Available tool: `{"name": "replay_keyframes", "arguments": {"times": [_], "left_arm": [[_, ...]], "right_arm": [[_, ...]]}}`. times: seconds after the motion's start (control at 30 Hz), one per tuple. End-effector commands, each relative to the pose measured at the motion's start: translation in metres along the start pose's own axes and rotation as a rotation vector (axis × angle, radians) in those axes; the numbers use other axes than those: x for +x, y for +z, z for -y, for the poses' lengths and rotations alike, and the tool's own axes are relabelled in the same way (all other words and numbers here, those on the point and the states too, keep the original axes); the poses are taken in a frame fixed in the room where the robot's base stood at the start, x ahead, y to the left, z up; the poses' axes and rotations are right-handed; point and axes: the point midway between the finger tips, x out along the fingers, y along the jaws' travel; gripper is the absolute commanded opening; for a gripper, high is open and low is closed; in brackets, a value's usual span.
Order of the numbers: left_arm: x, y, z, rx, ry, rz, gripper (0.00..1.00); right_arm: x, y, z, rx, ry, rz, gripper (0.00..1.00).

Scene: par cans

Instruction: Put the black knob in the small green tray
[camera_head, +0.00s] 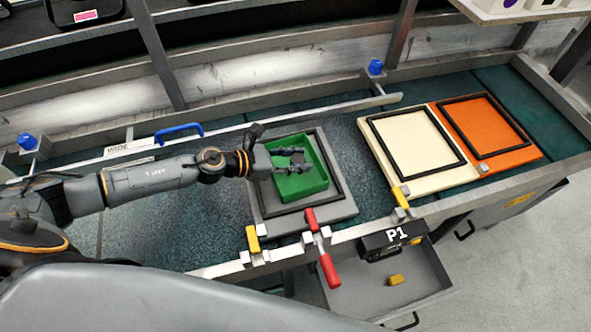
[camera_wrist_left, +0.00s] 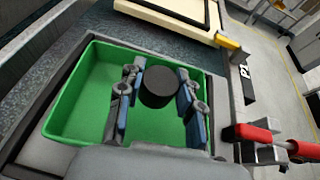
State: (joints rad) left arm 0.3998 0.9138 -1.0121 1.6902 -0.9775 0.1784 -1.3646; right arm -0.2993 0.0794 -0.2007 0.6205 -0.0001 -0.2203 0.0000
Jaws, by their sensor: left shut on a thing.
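The small green tray (camera_head: 309,185) sits on a grey square panel with a black frame; it also fills much of the left wrist view (camera_wrist_left: 72,100). My left gripper (camera_head: 294,161) reaches in from the left over the tray. In the left wrist view its two fingers (camera_wrist_left: 158,88) are shut on the black knob (camera_wrist_left: 158,94), a short dark cylinder held between the fingertips. The knob shows above the tray's green floor; its exact height over the floor is hard to tell. In the head view the fingers partly cover the knob. My right gripper is not in view.
A cream panel (camera_head: 377,123) and an orange panel (camera_head: 525,153), each with a black frame, lie to the right. A red-handled clamp (camera_head: 328,268) and yellow clamps (camera_head: 252,238) line the front edge. An open drawer (camera_head: 425,275) below holds a yellow piece (camera_head: 396,280).

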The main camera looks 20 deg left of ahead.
Motion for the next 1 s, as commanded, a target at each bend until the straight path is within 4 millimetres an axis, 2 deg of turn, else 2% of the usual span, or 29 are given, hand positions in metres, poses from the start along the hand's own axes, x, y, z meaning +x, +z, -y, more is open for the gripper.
{"name": "replay_keyframes", "arguments": {"times": [0.1,0.23,0.67,0.7,0.77,0.8,1.0], "left_arm": [[0.005,-0.018,-0.002,-0.008,0.000,0.000,0.14],[0.010,-0.031,-0.003,-0.005,0.001,0.000,0.14],[0.013,-0.038,-0.003,-0.002,0.002,0.000,0.14],[0.012,-0.036,-0.003,-0.002,0.002,0.000,0.41],[0.012,-0.036,-0.003,-0.002,0.002,0.000,0.54],[0.012,-0.036,-0.003,-0.002,0.001,0.000,0.58],[0.012,-0.037,-0.003,-0.002,0.002,-0.001,0.58]], "right_arm": [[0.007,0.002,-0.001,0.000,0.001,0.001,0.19],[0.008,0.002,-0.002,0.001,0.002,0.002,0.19],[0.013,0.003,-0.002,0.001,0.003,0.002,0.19],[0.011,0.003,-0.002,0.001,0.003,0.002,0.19],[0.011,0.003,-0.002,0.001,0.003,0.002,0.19],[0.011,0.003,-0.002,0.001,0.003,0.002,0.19],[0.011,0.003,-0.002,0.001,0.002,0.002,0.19]]}}
